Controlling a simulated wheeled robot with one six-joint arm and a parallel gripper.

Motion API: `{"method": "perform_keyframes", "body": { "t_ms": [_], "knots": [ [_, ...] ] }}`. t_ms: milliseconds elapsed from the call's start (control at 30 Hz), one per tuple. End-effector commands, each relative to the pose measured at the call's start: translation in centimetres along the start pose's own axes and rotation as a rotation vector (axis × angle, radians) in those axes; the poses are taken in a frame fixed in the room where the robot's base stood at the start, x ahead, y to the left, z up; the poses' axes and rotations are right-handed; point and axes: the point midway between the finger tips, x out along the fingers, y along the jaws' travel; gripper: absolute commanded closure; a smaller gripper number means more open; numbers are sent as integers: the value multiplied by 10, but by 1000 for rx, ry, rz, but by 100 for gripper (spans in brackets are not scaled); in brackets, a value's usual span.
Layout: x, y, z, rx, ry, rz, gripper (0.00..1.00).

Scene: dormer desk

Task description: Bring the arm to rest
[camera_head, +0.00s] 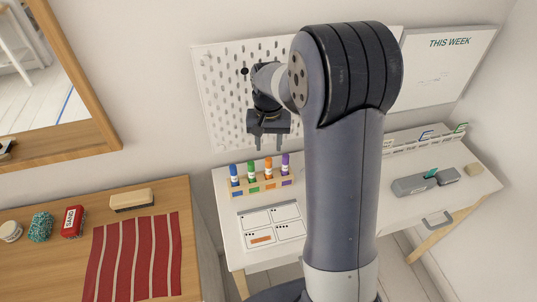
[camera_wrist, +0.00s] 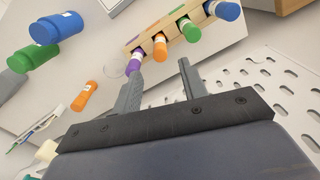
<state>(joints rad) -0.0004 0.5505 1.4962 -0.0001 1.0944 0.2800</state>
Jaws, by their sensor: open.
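My gripper (camera_head: 268,144) hangs in front of the pegboard (camera_head: 222,100), above the back of the white desk, with its fingers pointing down. In the wrist view its two fingers (camera_wrist: 158,78) stand apart with nothing between them. Beyond the fingertips is a wooden rack (camera_head: 262,188) holding upright markers in blue, green, orange and purple; it also shows in the wrist view (camera_wrist: 150,46). The fingers appear apart from the markers. My raised arm hides the middle of the desk in the head view.
A card with boxes (camera_head: 272,219) lies before the rack. The wrist view shows blue (camera_wrist: 55,27), green (camera_wrist: 36,55) and orange (camera_wrist: 84,96) containers. A grey case (camera_head: 412,186) lies right. A wooden table (camera_head: 60,205) with a striped cloth (camera_head: 133,258) stands left.

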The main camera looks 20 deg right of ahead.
Motion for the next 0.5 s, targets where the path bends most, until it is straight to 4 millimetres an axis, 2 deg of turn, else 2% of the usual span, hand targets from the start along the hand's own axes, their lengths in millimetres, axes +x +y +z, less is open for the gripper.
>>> {"method": "perform_keyframes", "body": {
  "t_ms": [167, 500],
  "knots": [
    [-11, 0, 0, 0, 1, 0, 59],
    [-10, 0, 0, 0, -1, 0, 59]
  ]
}}
